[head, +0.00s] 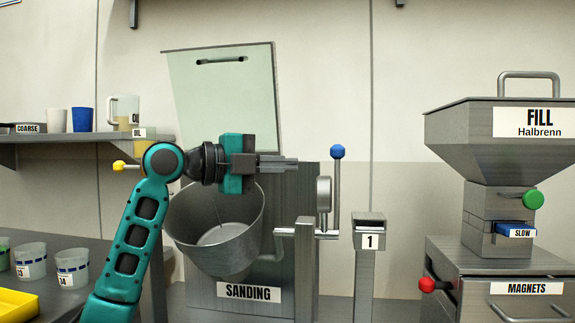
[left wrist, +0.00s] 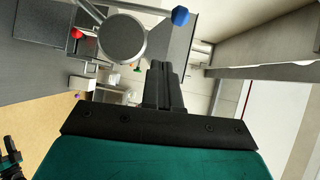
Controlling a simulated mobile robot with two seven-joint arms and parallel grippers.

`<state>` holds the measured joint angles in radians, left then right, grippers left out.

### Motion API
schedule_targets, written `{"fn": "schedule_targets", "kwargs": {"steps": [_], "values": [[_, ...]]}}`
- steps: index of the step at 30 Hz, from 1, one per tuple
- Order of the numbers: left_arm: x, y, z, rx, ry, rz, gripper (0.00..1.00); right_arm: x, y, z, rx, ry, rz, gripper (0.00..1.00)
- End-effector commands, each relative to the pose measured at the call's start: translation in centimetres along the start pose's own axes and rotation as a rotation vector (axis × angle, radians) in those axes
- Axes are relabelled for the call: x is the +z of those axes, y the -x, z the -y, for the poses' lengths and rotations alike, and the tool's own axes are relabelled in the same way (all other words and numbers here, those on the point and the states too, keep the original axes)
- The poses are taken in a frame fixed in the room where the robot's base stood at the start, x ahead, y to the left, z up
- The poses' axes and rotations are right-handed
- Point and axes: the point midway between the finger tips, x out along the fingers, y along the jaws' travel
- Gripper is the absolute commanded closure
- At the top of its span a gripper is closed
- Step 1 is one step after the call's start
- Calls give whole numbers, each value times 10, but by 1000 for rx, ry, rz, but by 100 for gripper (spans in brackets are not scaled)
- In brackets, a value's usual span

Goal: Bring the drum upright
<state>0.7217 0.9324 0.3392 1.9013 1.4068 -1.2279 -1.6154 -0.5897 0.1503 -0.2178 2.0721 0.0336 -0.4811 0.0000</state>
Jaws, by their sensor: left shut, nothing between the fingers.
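The grey metal drum (head: 225,255) is on the sanding machine, tilted so that its open mouth faces partly towards me. I see its pale inside floor. My left gripper (head: 292,163) is shut and empty, level, above the drum's right rim and pointing right. The lever with the blue knob (head: 337,152) stands upright to the right of the fingertips, apart from them. In the left wrist view the shut fingers (left wrist: 165,88) show in the middle, with the blue knob (left wrist: 180,16) beyond them. My right gripper is not in view.
A pale green hood lid (head: 225,95) stands open behind the drum. A metal post marked 1 (head: 369,242) stands right of the lever. The FILL hopper (head: 505,140) is at the far right. A shelf and several cups (head: 72,268) are at the left.

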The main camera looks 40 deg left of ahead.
Motion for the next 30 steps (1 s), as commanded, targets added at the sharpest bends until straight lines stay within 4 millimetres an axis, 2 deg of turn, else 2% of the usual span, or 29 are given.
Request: {"fn": "schedule_targets", "kwargs": {"steps": [11,18,30], "values": [[0,-82,2,-2,6,-2,100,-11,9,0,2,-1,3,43],[23,-100,1,-2,5,0,100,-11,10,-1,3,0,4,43],[29,-106,0,0,3,0,100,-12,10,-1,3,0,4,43]]}}
